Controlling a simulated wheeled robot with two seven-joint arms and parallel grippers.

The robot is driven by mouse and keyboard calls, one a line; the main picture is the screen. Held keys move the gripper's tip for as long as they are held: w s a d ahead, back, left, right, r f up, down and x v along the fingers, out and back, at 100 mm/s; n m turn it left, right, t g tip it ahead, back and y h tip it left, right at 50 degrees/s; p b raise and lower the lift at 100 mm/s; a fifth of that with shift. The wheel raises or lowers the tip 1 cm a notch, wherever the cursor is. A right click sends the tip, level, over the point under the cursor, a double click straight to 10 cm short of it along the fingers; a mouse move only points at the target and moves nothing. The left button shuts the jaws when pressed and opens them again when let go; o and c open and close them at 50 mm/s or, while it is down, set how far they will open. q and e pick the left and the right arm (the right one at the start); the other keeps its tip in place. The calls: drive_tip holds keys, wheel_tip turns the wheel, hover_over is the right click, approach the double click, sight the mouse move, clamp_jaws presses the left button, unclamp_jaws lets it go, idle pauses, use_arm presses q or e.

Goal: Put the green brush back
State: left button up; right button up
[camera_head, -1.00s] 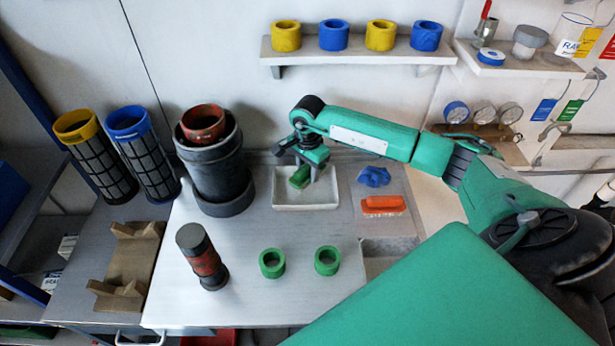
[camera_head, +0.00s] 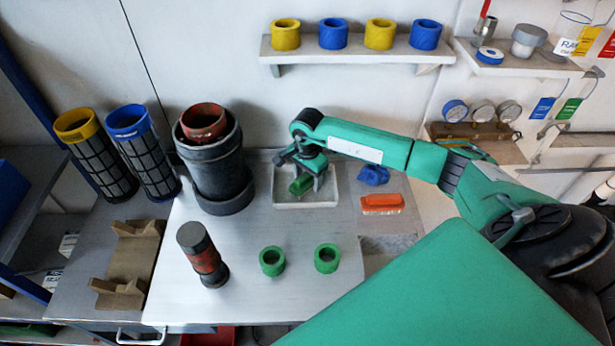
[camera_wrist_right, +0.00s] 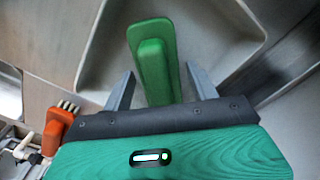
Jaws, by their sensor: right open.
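The green brush (camera_head: 301,186) lies in the white tray (camera_head: 331,199) on the bench. My right gripper (camera_head: 306,172) is over the tray, pointing down at the brush. In the right wrist view the green brush (camera_wrist_right: 154,62) lies between the two grey fingers of my right gripper (camera_wrist_right: 161,88). The fingers are open, with a gap on each side of the brush handle. My left gripper is not in view.
An orange brush (camera_head: 382,203) and a blue item (camera_head: 373,175) lie right of the tray. Two green rings (camera_head: 272,261) and a dark red-banded cylinder (camera_head: 203,256) stand in front. A large black cylinder (camera_head: 217,170) stands left of the tray.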

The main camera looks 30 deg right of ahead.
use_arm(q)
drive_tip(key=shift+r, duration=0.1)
use_arm(e)
drive_tip(key=shift+r, duration=0.1)
drive_tip(key=shift+r+p, duration=0.25)
drive_tip(key=shift+p, duration=0.05)
wheel_tip(320, 180, up, 6)
drive_tip(key=shift+r+b, duration=0.15)
drive_tip(key=shift+b, duration=0.8)
drive_tip(key=shift+r, duration=0.45)
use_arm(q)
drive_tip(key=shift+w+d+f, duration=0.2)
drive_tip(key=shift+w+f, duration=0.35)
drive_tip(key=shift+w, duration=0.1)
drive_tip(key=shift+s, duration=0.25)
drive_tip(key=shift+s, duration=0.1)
use_arm(e)
drive_tip(key=shift+s+f, duration=0.1)
